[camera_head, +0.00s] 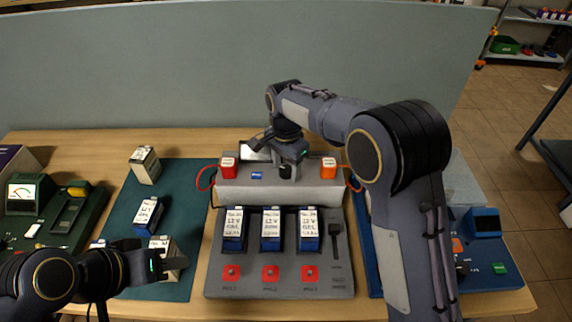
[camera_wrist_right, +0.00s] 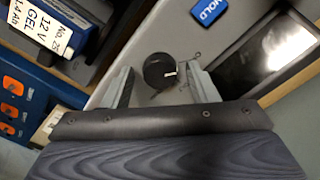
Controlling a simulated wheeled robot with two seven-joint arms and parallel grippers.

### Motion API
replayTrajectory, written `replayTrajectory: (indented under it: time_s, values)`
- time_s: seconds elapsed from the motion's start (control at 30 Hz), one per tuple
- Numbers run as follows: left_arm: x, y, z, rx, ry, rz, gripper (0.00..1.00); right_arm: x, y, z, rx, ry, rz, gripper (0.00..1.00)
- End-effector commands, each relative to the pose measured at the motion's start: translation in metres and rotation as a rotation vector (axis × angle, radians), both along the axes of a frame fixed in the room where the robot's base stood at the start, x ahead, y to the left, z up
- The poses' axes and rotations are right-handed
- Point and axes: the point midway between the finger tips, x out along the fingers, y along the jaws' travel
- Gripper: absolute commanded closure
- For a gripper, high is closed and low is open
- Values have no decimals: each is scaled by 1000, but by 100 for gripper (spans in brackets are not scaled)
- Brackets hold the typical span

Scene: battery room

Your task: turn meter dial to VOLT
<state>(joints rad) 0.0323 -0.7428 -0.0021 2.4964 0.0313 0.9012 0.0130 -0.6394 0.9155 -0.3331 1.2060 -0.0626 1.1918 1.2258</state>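The meter (camera_head: 315,188) is a grey box at the back of the grey bench unit, with red and orange end blocks. Its dial (camera_wrist_right: 158,70) is a round black knob with a white pointer mark; the small marks around it are too small to read. The dial (camera_head: 286,172) also shows under my right gripper in the head view. My right gripper (camera_wrist_right: 163,88) is open, with one finger on each side of the dial and visible gaps. The dark display (camera_wrist_right: 265,55) and blue HOLD button (camera_wrist_right: 208,10) are beside it. My left gripper (camera_head: 160,264) is by a pale battery (camera_head: 172,256); its opening is unclear.
Three blue batteries (camera_head: 271,230) stand in the grey unit (camera_head: 340,285) before the meter, above red buttons (camera_head: 270,272). A green mat (camera_head: 115,210) with several batteries lies left. A green tester (camera_head: 30,195) is far left, a blue station (camera_head: 490,255) right. A grey partition rises behind.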

Motion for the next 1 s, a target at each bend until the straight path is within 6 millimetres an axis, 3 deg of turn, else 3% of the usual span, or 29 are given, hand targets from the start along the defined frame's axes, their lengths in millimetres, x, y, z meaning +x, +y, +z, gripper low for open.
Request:
replayTrajectory:
  time_s: [0.03, 0.3, 0.67, 1.0]
  values:
    - [0, 0, 0, 0, 0, 0, 64, 0, 0, 0, 0, 0, 0, 54]
    - [0, 0, 0, 0, 0, 0, 64, 0, 0, 0, 0, 0, 0, 89]
    - [0, 0, 2, 0, 0, 0, 64, 0, 0, 1, 1, 1, -58, 89]
    - [0, 0, 10, 0, 0, 0, 64, 0, 0, 2, -1, 1, -307, 89]
